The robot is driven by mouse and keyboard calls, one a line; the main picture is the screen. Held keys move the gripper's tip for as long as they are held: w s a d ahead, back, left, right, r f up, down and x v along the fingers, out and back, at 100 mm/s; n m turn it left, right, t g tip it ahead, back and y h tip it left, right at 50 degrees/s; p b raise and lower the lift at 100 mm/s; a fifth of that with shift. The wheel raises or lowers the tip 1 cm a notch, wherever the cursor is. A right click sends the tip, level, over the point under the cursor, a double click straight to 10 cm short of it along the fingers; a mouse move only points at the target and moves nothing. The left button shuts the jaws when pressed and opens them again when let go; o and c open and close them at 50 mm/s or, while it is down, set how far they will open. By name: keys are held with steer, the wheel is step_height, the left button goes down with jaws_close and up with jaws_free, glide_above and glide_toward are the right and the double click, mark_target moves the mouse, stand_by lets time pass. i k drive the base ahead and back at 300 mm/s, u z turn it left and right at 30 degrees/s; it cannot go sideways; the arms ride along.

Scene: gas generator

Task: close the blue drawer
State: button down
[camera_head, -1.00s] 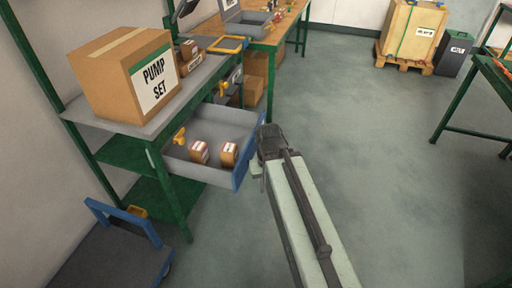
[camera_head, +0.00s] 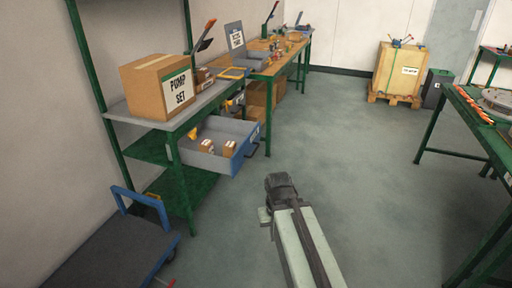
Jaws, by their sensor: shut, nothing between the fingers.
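The blue drawer (camera_head: 245,148) stands pulled out from under the grey-topped green bench (camera_head: 150,122). It has a grey inside and a blue front that faces right. Two small brown boxes (camera_head: 228,151) and a yellow item (camera_head: 193,134) are in it. My gripper (camera_head: 279,181) is at the end of my arm, over the floor, nearer to me and to the right of the drawer front. A gap of floor shows between them. Its fingers are small and dark in this view, and nothing shows held in them.
A blue and grey trolley (camera_head: 110,245) stands at the lower left, in front of the bench. A box marked PUMP SET (camera_head: 160,85) sits on the bench. A wooden workbench (camera_head: 270,65) stands behind. A green table (camera_head: 490,125) is at the right. The middle floor is clear.

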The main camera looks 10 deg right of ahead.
mark_target(246, 134)
steer(key=i, duration=0.6)
steer(key=u, duration=0.4)
steer(key=i, duration=1.05)
steer(key=u, duration=0.95)
steer(key=k, duration=0.75)
steer(key=u, duration=0.15)
steer(key=i, duration=0.9)
steer(key=z, duration=0.05)
